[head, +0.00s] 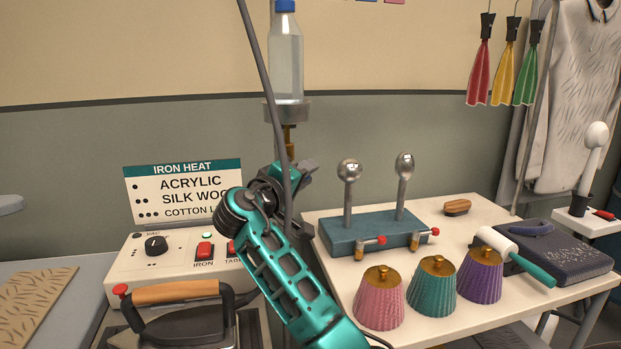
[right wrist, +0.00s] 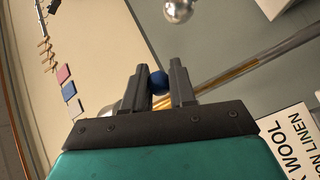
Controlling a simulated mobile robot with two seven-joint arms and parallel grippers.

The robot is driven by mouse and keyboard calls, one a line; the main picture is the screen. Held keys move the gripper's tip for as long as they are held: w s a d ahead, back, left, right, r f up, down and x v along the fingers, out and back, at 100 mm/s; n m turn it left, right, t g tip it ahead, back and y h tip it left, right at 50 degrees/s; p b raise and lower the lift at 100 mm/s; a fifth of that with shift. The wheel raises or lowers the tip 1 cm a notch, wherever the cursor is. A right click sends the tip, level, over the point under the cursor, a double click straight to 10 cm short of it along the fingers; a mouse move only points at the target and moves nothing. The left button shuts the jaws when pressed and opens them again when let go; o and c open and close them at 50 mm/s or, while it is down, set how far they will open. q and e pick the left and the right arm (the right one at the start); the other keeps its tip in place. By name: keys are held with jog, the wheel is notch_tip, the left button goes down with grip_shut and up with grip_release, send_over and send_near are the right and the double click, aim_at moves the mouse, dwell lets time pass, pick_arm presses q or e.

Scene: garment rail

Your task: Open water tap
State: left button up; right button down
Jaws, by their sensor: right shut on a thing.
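A clear water bottle with a blue cap (head: 287,55) stands upside-up in a grey holder on a pole. A brass tap fitting (head: 289,137) hangs below the holder; its lower part is hidden behind my right gripper. My right gripper (head: 306,168) is at the height of the tap's lower end. In the right wrist view, its two fingers are shut on a small round blue knob (right wrist: 158,82), with a brass pipe (right wrist: 238,72) close behind it. The tap's outlet is not clearly visible. My left gripper is out of view.
A control box (head: 180,262) and an iron (head: 185,320) stand below left, under a heat sign (head: 184,190). A dark cable (head: 262,80) runs past the bottle. Right, a white table (head: 462,225) holds a blue stand (head: 375,232) and several coloured ribbed cups.

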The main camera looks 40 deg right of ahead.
jog(key=m+g, duration=0.1)
jog(key=g, duration=0.1)
jog(key=a+m+g+h+b, duration=0.1)
jog(key=g, duration=0.1)
jog(key=a+m+g, duration=0.1)
jog(key=m+g, duration=0.1)
jog(key=shift+w+a+h+b, duration=0.1)
jog(key=shift+w+h+b, duration=0.1)
jog(key=shift+h+b, duration=0.2)
jog(key=c, duration=1)
grip_release()
